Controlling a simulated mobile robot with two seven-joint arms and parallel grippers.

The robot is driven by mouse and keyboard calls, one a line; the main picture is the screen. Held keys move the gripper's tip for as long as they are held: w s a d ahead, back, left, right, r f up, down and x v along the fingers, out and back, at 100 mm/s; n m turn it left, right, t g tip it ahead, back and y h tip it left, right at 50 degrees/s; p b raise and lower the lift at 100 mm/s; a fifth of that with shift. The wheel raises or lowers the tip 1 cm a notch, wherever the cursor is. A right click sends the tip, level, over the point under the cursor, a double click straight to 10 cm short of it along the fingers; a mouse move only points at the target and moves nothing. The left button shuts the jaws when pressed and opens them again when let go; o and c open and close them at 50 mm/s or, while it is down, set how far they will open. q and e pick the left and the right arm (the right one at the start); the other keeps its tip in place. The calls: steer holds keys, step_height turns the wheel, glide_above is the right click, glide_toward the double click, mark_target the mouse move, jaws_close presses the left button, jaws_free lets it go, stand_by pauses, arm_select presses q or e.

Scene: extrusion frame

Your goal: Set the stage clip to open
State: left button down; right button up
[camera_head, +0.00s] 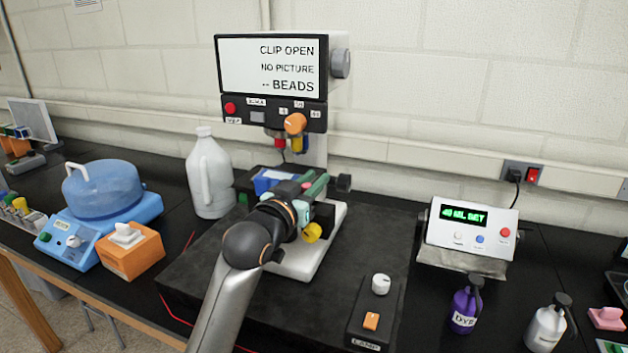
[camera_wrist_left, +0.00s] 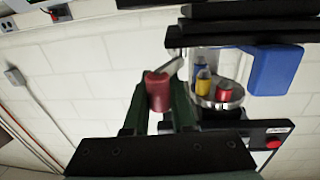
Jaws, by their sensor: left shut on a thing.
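The microscope's screen (camera_head: 272,67) reads "CLIP OPEN", "NO PICTURE" and "-- BEADS". My left gripper (camera_head: 312,186) is at the stage, below the coloured objectives (camera_head: 290,143). In the left wrist view, its green fingers (camera_wrist_left: 158,108) are shut on the red tip of the stage clip (camera_wrist_left: 158,91). A thin grey arm runs from this tip toward the upper right. My gripper and wrist hide much of the stage in the head view. A blue piece (camera_head: 273,180) shows just left of the gripper. My right gripper is not in view.
A white jug (camera_head: 209,172) stands left of the microscope. An orange box (camera_head: 131,251) and a blue centrifuge-like device (camera_head: 103,190) are further left. A control box (camera_head: 469,233), a purple bottle (camera_head: 465,305) and a lamp control (camera_head: 376,315) are at right. The mat's front right is mostly clear.

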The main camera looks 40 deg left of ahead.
arm_select(q)
steer(key=c, duration=0.7)
jaws_free()
